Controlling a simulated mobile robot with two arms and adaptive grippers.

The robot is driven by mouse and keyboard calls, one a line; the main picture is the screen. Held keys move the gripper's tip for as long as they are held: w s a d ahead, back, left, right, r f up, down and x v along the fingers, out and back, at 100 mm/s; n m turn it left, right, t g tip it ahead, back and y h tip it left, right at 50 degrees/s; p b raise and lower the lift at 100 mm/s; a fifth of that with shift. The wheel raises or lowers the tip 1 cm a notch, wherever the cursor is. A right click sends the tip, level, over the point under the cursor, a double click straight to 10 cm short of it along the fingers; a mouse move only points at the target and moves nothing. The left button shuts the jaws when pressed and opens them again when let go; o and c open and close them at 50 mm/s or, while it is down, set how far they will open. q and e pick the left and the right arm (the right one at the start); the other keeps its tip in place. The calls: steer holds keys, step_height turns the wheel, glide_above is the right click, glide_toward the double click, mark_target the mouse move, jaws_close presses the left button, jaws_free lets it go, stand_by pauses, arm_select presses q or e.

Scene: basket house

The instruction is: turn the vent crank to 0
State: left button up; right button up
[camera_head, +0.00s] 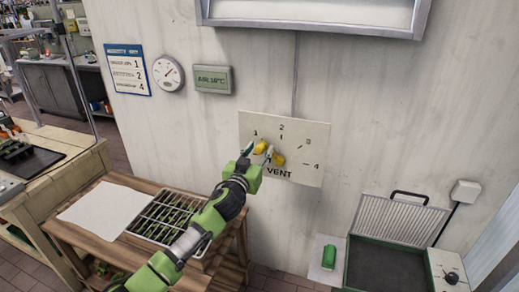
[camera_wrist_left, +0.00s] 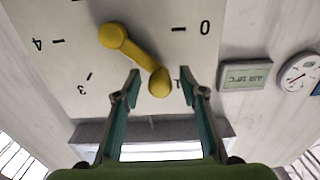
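The vent crank is yellow, with its hub (camera_head: 279,158) on a pale VENT panel (camera_head: 306,173) numbered around the dial. In the head view its arm points up and left, towards the 1. The wrist view sees the panel upside down; the crank's hub (camera_wrist_left: 112,36) and rounded knob (camera_wrist_left: 160,82) both show, with the 0 (camera_wrist_left: 205,27) to their right. My left gripper (camera_head: 258,151) is at the knob. Its fingers (camera_wrist_left: 160,80) are open, one on each side of the knob, with gaps visible. In the head view the gripper hides the panel's left part.
A wooden table (camera_head: 118,254) with a seedling tray (camera_head: 203,218) and a white sheet (camera_head: 104,212) stands below my left arm. A thermometer display (camera_head: 213,80) and a round gauge (camera_head: 167,73) hang on the wall. A dark tray (camera_head: 390,266) with a ribbed lid stands lower right.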

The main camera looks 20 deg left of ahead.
arm_select(q)
steer(key=shift+w, duration=0.25)
jaws_close()
